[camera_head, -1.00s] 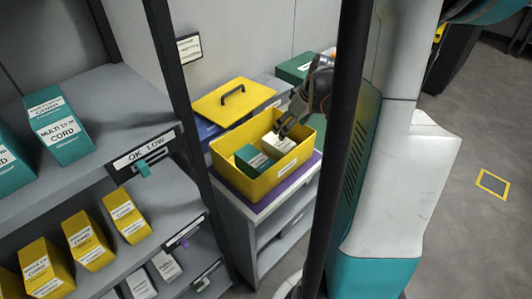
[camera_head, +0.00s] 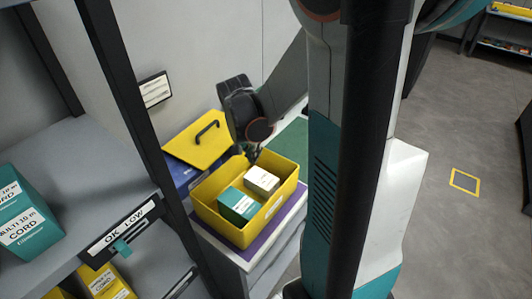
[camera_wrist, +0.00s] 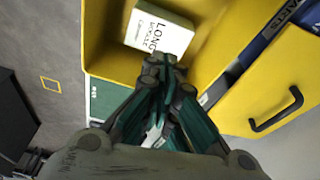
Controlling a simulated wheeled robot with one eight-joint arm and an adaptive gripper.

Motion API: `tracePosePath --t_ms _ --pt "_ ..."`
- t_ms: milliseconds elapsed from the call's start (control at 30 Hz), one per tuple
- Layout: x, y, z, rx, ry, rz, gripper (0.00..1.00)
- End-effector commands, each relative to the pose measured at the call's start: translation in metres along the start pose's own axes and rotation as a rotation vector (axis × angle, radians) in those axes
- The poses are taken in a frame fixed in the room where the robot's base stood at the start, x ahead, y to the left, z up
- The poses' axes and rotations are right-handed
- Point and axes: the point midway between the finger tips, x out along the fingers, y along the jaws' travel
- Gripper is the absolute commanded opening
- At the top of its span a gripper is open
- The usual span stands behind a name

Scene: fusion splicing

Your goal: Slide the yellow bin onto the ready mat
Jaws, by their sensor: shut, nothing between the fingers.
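The yellow bin (camera_head: 219,223) stands on a purple mat (camera_head: 271,228) that shows along its near right side; no ready wording is readable on it. Inside the bin are a teal-and-white box (camera_head: 238,204) and a white box (camera_head: 262,180). My gripper (camera_head: 253,155) is shut and empty at the bin's far rim, behind the white box. In the wrist view its closed fingers (camera_wrist: 165,75) are close to the yellow wall of the bin (camera_wrist: 108,55), with the white box (camera_wrist: 160,32) just beyond. Whether they touch the wall, I cannot tell.
A yellow lid with a black handle (camera_head: 200,140) lies over a blue container (camera_head: 181,172) behind the bin. A green surface (camera_head: 292,143) lies to the right of my gripper. A shelf rack (camera_head: 75,185) with teal and yellow boxes stands close on the left.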

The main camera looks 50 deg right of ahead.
Motion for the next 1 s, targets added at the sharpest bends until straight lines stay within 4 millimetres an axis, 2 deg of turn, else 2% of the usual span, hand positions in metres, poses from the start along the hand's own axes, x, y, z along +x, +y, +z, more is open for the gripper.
tracePosePath --t_ms 133,267,467,833,1000 --pt "-0.007 0.000 0.004 0.103 0.028 0.020 0.00" --pt "-0.004 0.000 0.005 0.135 0.036 0.025 0.00" --pt "0.024 0.001 0.004 0.138 0.035 0.025 0.00" --pt "0.096 0.003 0.001 0.136 0.035 0.025 0.00" --pt "0.100 0.006 -0.022 0.137 0.035 0.024 0.00"
